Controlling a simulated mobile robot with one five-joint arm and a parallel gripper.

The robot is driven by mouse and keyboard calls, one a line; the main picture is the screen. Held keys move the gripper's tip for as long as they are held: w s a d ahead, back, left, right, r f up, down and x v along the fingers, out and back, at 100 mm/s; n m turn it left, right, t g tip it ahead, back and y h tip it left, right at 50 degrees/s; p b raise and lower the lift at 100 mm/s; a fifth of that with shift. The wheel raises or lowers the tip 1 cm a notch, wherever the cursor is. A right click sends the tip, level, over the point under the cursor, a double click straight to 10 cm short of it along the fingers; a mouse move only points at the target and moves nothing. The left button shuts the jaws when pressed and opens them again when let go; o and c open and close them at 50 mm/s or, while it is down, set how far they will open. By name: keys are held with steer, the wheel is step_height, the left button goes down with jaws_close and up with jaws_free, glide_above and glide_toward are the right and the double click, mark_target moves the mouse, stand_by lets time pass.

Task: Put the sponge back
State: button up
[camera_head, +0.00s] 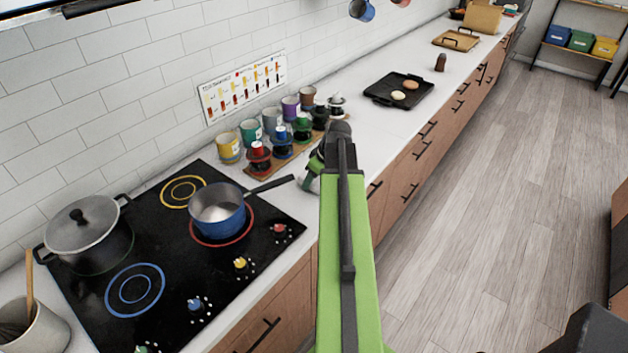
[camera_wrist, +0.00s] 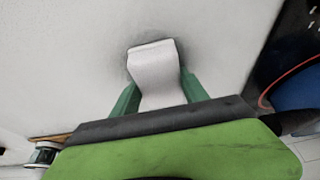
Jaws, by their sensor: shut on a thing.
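In the wrist view, my gripper (camera_wrist: 158,92) has its two green fingers shut on a pale grey-white, waisted block. It looks like the sponge (camera_wrist: 155,66). A soft dark shadow around its far end shows it close to the white countertop (camera_wrist: 65,60); I cannot tell whether it touches. No sponge holder is clearly visible.
A blue pot (camera_head: 217,212) stands on the black stove (camera_head: 150,265), its handle pointing toward my gripper. Several coloured jars and a wooden rack (camera_head: 262,170) stand close on the left. A black griddle (camera_head: 397,90) lies farther back.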

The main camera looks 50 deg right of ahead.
steer(key=shift+s+f, duration=0.1)
steer(key=shift+f, duration=0.1)
steer(key=o, duration=1.2)
steer(key=shift+s+a, duration=0.1)
steer(key=shift+r+p, duration=0.4)
steer(key=shift+p, duration=0.05)
steer(key=p+v, duration=1)
steer(key=v, duration=0.1)
steer(key=shift+r+p, duration=0.35)
steer(key=shift+p, duration=0.05)
